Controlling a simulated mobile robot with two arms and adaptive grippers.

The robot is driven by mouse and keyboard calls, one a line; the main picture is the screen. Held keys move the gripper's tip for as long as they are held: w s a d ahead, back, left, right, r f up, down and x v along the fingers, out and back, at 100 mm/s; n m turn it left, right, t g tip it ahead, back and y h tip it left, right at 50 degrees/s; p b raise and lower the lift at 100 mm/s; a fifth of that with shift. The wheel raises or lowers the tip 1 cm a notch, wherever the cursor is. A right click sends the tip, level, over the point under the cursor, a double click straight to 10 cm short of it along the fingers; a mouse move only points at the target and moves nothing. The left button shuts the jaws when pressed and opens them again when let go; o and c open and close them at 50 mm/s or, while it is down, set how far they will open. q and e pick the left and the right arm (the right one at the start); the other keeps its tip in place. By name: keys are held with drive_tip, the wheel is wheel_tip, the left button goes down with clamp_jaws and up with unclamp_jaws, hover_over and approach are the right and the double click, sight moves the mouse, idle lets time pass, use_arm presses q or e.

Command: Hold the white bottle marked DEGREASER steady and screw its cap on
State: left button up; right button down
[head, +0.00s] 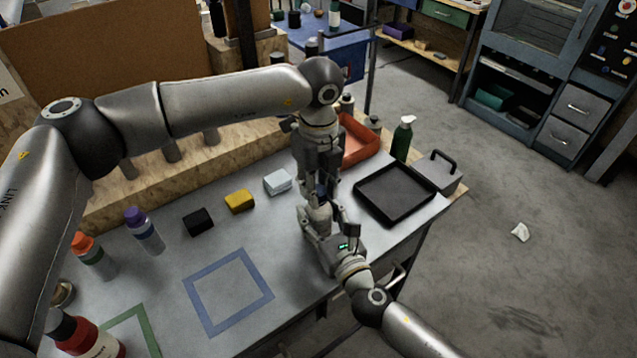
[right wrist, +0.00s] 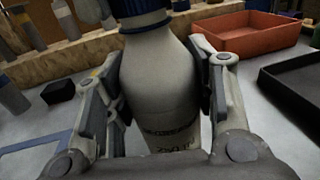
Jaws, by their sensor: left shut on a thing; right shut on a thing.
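The white bottle (right wrist: 160,75) stands between the fingers of my right gripper (head: 322,222) in the right wrist view, with dark lettering low on its front. The right gripper is shut on its body from both sides. The bottle's blue cap (right wrist: 140,18) shows at the top edge of that view, cut off by the frame. In the head view my left gripper (head: 320,180) points down directly above the right one, shut at the cap. The grippers hide most of the bottle there. I cannot tell how far the cap is threaded.
A black tray (head: 374,206), an orange tray (head: 361,150) and a green pump bottle (head: 402,140) are to the right. Black (head: 198,221), yellow (head: 239,201) and pale (head: 278,182) blocks sit left. Capped bottles stand farther left. The blue taped square (head: 208,318) is empty.

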use_arm(q)
drive_tip(key=m, duration=1.3)
drive_tip(key=shift+m, duration=0.4)
drive_tip(key=m, duration=1.3)
drive_tip(key=shift+m, duration=0.3)
drive_tip(key=m, duration=1.2)
drive_tip(key=shift+f, duration=0.1)
drive_tip(key=m, duration=1.2)
drive_tip(key=shift+m, duration=0.3)
drive_tip(key=o, duration=0.7)
